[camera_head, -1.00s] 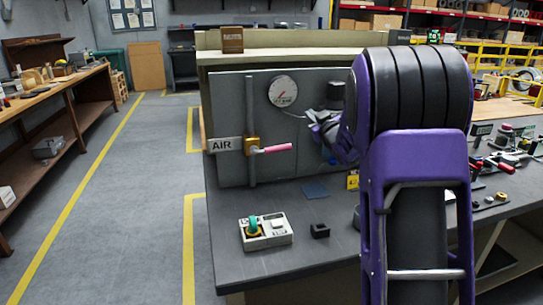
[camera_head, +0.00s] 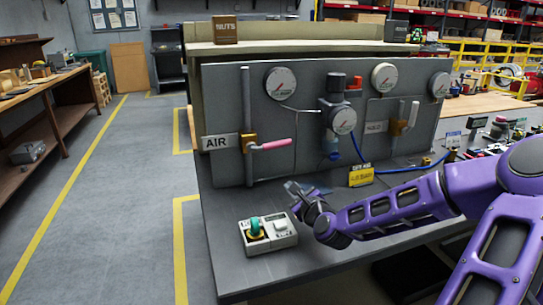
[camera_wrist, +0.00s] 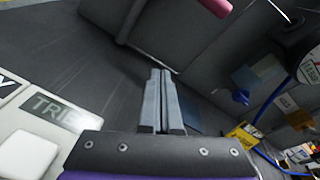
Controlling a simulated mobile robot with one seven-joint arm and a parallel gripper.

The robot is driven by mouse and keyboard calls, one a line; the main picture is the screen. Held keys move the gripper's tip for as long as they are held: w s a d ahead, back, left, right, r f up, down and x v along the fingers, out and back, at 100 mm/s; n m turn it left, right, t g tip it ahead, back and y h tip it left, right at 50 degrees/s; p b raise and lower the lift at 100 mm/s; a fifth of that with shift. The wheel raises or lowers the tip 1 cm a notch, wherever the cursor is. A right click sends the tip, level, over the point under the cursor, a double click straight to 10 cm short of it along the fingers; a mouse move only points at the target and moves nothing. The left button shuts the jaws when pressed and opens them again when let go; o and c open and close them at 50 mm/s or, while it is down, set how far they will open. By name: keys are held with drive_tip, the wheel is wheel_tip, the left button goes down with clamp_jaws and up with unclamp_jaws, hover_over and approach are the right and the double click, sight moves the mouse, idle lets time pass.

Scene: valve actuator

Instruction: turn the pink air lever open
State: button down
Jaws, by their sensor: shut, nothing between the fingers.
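The pink air lever (camera_head: 273,144) sticks out sideways to the right from a brass valve on a vertical grey pipe (camera_head: 246,110), next to the AIR sign (camera_head: 219,142). The pink end also shows at the top edge of the wrist view (camera_wrist: 217,5). My gripper (camera_head: 292,187) is low over the bench, below and slightly right of the lever, apart from it. In the wrist view its two fingers (camera_wrist: 160,76) are together with nothing between them.
A white box with a teal knob (camera_head: 267,233) stands on the bench just left of my gripper. Gauges (camera_head: 280,83) and a second valve (camera_head: 397,127) are on the panel. A yellow tag (camera_head: 361,176) and a blue hose (camera_head: 405,168) lie to the right.

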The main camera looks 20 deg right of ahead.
sight(269, 146)
drive_tip(key=w+r+m+t+b, duration=0.1)
drive_tip(key=w+r+m, duration=0.4)
drive_tip(key=w+r, duration=0.2)
drive_tip(key=shift+w, duration=0.35)
idle(0.5)
drive_tip(key=shift+r, duration=0.2)
drive_tip(key=shift+r, duration=0.15)
